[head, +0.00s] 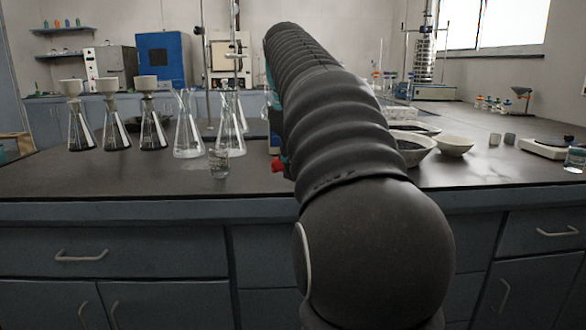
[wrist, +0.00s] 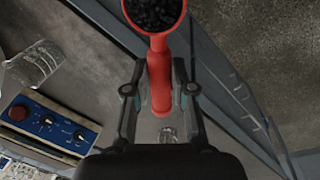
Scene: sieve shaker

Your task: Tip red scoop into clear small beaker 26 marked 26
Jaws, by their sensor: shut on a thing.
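My gripper (wrist: 160,92) is shut on the handle of the red scoop (wrist: 157,52). The scoop's bowl, at the top of the wrist view, holds dark granules. In the head view only a small red part of the scoop (head: 278,165) shows beside my arm, which hides the gripper. A clear small beaker (head: 218,163) stands upright on the bench near its front edge, left of the scoop. A clear beaker also shows at the left of the wrist view (wrist: 36,65), apart from the scoop. I cannot read a number 26 on either.
Several conical flasks (head: 187,130) stand behind and left of the beaker, some with funnels on top. A blue-fronted device with knobs (wrist: 48,124) lies below the beaker in the wrist view.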

